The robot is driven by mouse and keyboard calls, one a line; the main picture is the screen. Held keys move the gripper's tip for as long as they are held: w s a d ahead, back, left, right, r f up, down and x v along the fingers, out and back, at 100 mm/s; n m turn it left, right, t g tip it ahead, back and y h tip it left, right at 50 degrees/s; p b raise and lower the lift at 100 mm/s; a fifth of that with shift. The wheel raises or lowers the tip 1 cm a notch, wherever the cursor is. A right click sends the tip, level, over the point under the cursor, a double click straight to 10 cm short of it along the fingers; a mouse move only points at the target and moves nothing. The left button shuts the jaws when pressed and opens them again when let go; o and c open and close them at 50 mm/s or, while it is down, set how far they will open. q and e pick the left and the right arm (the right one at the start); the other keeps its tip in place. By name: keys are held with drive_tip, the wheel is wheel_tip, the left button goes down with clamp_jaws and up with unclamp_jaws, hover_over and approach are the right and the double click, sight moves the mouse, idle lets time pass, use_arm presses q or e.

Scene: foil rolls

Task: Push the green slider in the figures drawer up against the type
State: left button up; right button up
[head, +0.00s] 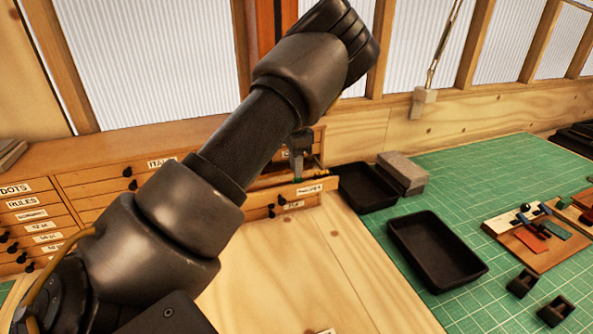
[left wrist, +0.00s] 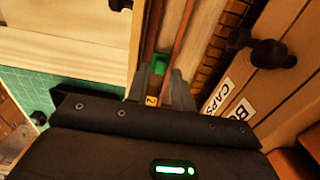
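The figures drawer (head: 327,184) stands pulled out from the wooden cabinet in the head view. My left gripper (head: 298,176) points down into it, its hand partly behind my arm. In the left wrist view the green slider (left wrist: 159,63) sits in a narrow channel between reddish-brown strips. The two fingertips of my left gripper (left wrist: 158,78) are apart, close to the slider; whether they touch it I cannot tell. A small yellow tag marked 2 (left wrist: 151,100) shows between the fingers. I cannot clearly make out the type. My right gripper is in neither view.
Other labelled drawers (head: 40,215) with black knobs are shut around the open one. Black trays (head: 437,250), grey blocks (head: 403,172) and a board with coloured pieces (head: 535,232) lie on the green mat to the right. Bare wooden tabletop (head: 290,270) is clear in front.

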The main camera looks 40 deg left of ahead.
sight(298, 181)
use_arm(q)
wheel_tip(298, 181, down, 2)
drive_tip(key=shift+s+a+f, duration=0.1)
drive_tip(key=shift+a, duration=0.05)
drive_tip(key=shift+f+p, duration=0.35)
drive_tip(key=shift+f, duration=0.05)
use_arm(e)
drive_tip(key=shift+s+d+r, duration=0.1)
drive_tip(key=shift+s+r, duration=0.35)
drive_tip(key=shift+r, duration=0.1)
